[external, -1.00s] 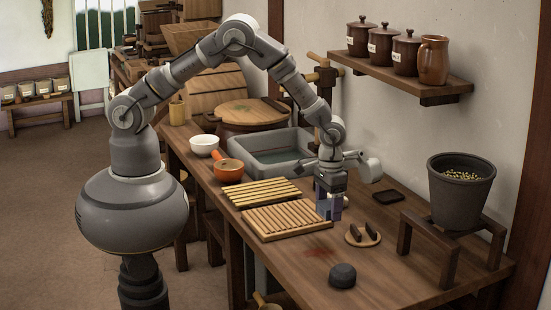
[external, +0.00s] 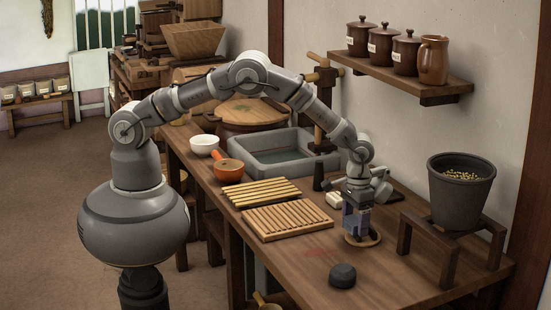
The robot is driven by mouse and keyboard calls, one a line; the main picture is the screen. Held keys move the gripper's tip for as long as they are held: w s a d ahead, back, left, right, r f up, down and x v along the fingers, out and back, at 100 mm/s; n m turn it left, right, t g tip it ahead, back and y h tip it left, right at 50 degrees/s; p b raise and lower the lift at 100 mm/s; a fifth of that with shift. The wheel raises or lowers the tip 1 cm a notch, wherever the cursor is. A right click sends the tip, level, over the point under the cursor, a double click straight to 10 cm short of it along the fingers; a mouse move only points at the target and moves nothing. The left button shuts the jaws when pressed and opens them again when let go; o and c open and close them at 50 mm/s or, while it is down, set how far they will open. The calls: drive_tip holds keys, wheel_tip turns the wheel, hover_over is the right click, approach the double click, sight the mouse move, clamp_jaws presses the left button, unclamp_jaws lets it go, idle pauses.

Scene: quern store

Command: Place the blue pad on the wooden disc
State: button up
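The wooden disc (external: 376,240) lies flat on the bench near its right end. My gripper (external: 357,228) points down directly over the disc and hides most of its top. A small blue pad (external: 349,221) shows between my fingers, and the gripper looks shut on it. The pad and fingertips are close above the disc; I cannot tell whether they touch it. The pad's far side is hidden by the fingers.
A dark round lump (external: 342,276) sits in front of the disc. Slatted wooden racks (external: 287,221) lie to the left. A white block (external: 333,200) and a dark upright piece (external: 318,178) stand behind. A stand with a grey pot (external: 461,205) is at right.

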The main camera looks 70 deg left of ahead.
drive_tip(key=o, duration=0.4)
wheel_tip(320, 180, up, 12)
drive_tip(key=p, duration=0.5)
wheel_tip(320, 180, up, 21)
drive_tip(key=t+h, duration=0.2)
drive_tip(key=t, duration=0.2)
hover_over(355, 220)
drive_tip(key=w+a, duration=0.7)
drive_tip(key=a, duration=0.1)
drive_tip(key=s+a+r+t, duration=0.1)
drive_tip(key=a+r+t, duration=0.1)
drive_tip(key=a+r, duration=0.5)
drive_tip(key=a+r+t, duration=0.2)
drive_tip(key=a+r, duration=0.1)
drive_tip(key=r, duration=0.8)
drive_tip(key=s+a+r+t, duration=0.2)
drive_tip(key=s+a+r, duration=0.2)
drive_tip(key=r, duration=0.4)
drive_tip(key=s+a+r+t+y, duration=0.1)
drive_tip(key=s+a+r+t, duration=0.2)
drive_tip(key=s+a+r, duration=0.2)
drive_tip(key=s+a+r+t+y, duration=0.1)
drive_tip(key=s+a+r, duration=0.4)
drive_tip(key=r, duration=0.6)
drive_tip(key=shift+s+r+t, duration=0.2)
drive_tip(key=shift+s+t, duration=0.15)
drive_tip(key=shift+s, duration=0.3)
drive_tip(key=shift+s+r+t, duration=0.2)
drive_tip(key=shift+s+t, duration=0.15)
drive_tip(key=shift+s, duration=0.3)
